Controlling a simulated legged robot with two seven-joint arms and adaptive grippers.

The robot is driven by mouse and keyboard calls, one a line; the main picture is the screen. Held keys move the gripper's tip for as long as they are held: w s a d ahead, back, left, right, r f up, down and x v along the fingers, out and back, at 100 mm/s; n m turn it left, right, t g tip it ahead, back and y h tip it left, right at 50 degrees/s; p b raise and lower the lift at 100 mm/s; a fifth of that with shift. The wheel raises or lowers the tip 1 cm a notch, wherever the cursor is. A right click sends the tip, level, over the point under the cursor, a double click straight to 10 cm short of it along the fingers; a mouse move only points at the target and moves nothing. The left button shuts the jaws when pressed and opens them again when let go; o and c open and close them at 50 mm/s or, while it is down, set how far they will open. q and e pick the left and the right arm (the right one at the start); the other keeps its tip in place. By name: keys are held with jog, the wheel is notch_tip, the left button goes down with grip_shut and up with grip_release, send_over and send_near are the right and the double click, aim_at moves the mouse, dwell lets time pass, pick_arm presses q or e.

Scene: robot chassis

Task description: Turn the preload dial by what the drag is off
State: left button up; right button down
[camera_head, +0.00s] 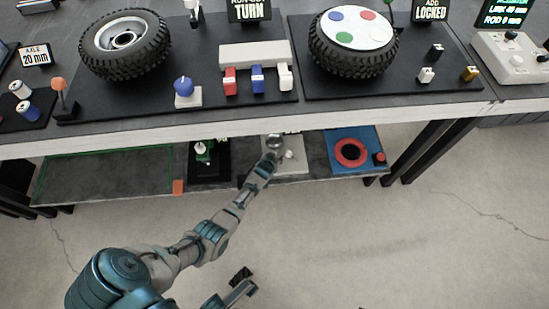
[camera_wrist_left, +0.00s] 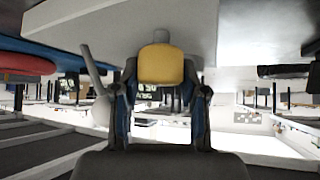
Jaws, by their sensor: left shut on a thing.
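My left gripper (camera_head: 271,157) reaches to the white unit (camera_head: 291,166) on the lower shelf. In the left wrist view, the fingers of my left gripper (camera_wrist_left: 160,100) stand on both sides of a yellow knob (camera_wrist_left: 161,65) and are shut on it. The knob sits on the pale body of the unit (camera_wrist_left: 150,25), and a grey lever (camera_wrist_left: 93,65) sticks out to its left. I cannot read any scale or mark on the knob. In the head view the hand covers part of the unit. My right gripper (camera_head: 241,284) shows only partly at the bottom edge; its opening is unclear.
On the lower shelf, a blue panel with a red ring (camera_head: 351,152) lies right of the unit, and a black stand with a green-and-white part (camera_head: 204,152) lies left. The tabletop edge (camera_head: 230,123) runs above the arm. Wheels (camera_head: 124,42) and signs (camera_head: 430,11) stand on top.

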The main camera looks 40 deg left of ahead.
pick_arm(q)
jog(key=shift+s+f, duration=0.15)
jog(key=shift+f, duration=0.1)
jog(key=o, duration=1.1)
jog(key=shift+o, duration=0.2)
jog(key=shift+r, duration=0.1)
jog(key=v, duration=1.1)
jog(key=shift+s+r, duration=0.25)
jog(key=shift+r, duration=0.05)
jog(key=shift+d, duration=0.1)
